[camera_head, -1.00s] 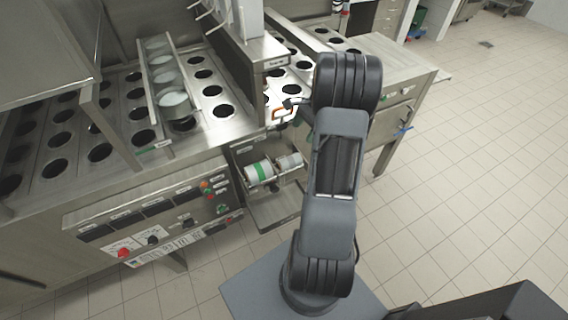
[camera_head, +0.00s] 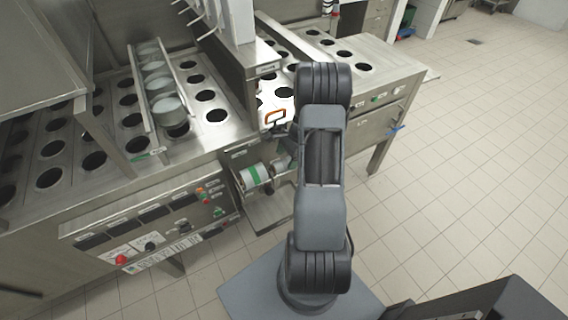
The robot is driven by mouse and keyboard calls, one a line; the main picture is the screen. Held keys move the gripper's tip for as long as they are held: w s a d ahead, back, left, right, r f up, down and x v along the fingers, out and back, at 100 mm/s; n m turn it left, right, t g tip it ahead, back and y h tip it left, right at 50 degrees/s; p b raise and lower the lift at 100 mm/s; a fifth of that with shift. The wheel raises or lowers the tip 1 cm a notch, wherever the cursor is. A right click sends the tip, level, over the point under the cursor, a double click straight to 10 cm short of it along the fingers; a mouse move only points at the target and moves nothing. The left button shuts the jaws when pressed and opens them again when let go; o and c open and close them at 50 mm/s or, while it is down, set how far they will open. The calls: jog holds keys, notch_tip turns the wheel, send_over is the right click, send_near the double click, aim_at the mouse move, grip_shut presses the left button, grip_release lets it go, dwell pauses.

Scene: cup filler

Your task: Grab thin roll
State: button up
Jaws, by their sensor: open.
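Two rolls sit side by side on a holder in the open bay at the machine's front. The wider white roll with a green band (camera_head: 255,176) is on the left and in clear view. The thinner, greyish roll (camera_head: 283,163) is to its right, partly hidden behind my arm. My gripper (camera_head: 279,130) shows only as a small dark part left of my arm, above the rolls. It is open and apart from both rolls. Most of it is hidden by my arm.
The steel cup machine (camera_head: 215,116) with rows of dark holes fills the left and middle. A control panel (camera_head: 150,232) with a red knob is at its front. An orange-edged handle (camera_head: 275,116) is above the bay.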

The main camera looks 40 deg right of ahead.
jog(key=shift+x, duration=1.35)
jog(key=c, duration=1)
jog(key=shift+r, duration=0.15)
jog(key=shift+c, duration=0.2)
